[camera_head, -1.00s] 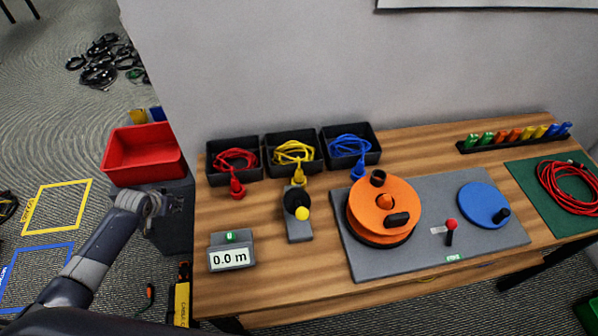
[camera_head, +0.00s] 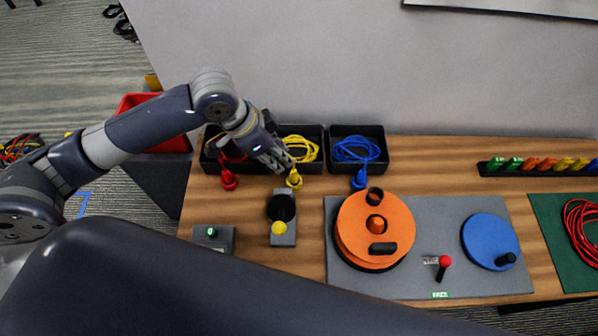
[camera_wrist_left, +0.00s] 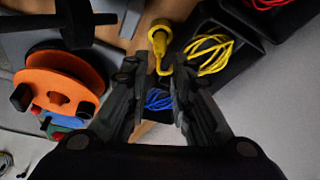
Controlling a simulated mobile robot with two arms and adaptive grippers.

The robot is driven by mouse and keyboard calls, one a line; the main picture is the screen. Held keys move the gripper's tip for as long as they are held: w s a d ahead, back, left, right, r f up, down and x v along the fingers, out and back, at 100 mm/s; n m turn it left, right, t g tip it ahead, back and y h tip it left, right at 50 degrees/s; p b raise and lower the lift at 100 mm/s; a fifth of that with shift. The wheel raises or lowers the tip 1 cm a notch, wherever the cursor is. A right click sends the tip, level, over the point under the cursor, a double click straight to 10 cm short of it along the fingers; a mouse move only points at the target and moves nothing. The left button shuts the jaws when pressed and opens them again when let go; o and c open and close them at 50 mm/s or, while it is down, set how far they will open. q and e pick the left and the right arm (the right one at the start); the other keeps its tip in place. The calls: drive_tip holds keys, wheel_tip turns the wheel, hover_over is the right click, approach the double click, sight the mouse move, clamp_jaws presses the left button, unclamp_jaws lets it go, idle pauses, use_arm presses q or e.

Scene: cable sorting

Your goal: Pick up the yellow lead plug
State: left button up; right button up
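The yellow lead plug (camera_head: 294,180) stands on the wooden table just in front of the middle black bin, its yellow lead (camera_head: 299,150) coiled in that bin. My left gripper (camera_head: 284,162) is beside and above the plug, close to the bin's front edge. In the left wrist view the yellow plug (camera_wrist_left: 160,42) shows just beyond and between the fingertips of my left gripper (camera_wrist_left: 156,68). The two fingers are apart with nothing held between them. Whether a fingertip touches the plug I cannot tell. My right gripper is not in view.
A red plug (camera_head: 229,179) stands to the left and a blue plug (camera_head: 359,180) to the right, each before its own bin. A grey stand with a black knob (camera_head: 281,208) is in front. An orange reel (camera_head: 349,222) stands further right.

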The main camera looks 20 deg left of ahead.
sight(293, 172)
use_arm(q)
drive_tip(key=p+x, duration=0.1)
drive_tip(key=x, duration=0.6)
drive_tip(key=shift+s+d+f, duration=0.1)
drive_tip(key=shift+d+f, duration=0.05)
drive_tip(key=shift+f, duration=0.35)
drive_tip(key=shift+w+d+f, duration=0.1)
drive_tip(key=shift+w, duration=0.1)
clamp_jaws()
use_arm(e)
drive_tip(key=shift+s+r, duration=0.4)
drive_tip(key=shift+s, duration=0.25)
